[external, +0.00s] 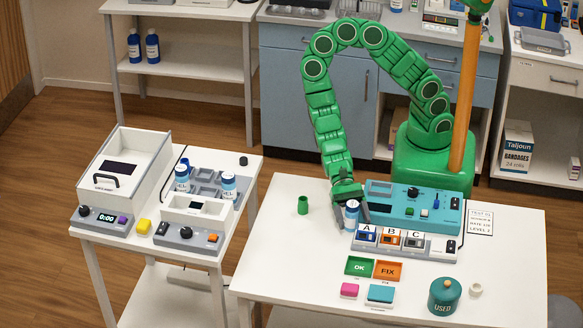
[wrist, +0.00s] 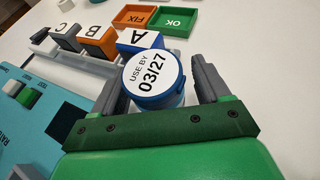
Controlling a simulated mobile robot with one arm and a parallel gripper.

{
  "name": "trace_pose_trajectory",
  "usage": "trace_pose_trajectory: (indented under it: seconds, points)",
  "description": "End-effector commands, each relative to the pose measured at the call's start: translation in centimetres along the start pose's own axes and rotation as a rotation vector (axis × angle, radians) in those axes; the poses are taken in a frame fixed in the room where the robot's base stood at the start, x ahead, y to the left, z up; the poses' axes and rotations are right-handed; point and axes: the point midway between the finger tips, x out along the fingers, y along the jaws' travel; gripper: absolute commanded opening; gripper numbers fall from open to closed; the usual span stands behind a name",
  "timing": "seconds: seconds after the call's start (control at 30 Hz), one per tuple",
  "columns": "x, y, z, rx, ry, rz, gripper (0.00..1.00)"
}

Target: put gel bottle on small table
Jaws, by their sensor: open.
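A gel bottle (external: 351,212) with a blue lid stands on the large white table (external: 500,290), left of the teal device. In the wrist view its lid (wrist: 152,76) reads "USE BY 03/27". My gripper (external: 350,214) reaches down over it with open jaws. The grey fingers are on either side of the bottle; whether either touches it I cannot tell. The small table (external: 248,170) stands to the left. Two similar bottles, one at the back (external: 182,177) and one farther right (external: 228,185), stand there in or by a grey tray.
A slot holder with A, B and C blocks (external: 390,240) stands right beside the bottle. The teal device (external: 415,200) is behind it. The small table is crowded with a white box (external: 125,165) and control units; a gap separates the tables.

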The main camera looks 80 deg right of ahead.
Motion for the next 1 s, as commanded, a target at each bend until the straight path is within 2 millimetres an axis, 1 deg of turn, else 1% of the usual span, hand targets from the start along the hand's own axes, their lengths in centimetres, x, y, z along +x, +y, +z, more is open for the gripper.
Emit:
trace_pose_trajectory:
  seconds: [0.23,0.27,0.5,0.67,0.7,1.0]
  points:
    - [0.09,0.0,0.01,0.0,0.0,0.0,0.76]
    - [0.09,0.0,0.01,0.0,0.0,0.0,0.74]
    - [0.08,0.01,0.02,0.0,0.0,0.0,0.37]
    - [0.08,0.01,0.02,0.0,0.0,0.0,0.13]
    - [0.08,0.01,0.02,0.0,0.0,0.0,0.11]
    - [-0.04,0.0,0.31,-0.001,-0.001,0.0,0.11]
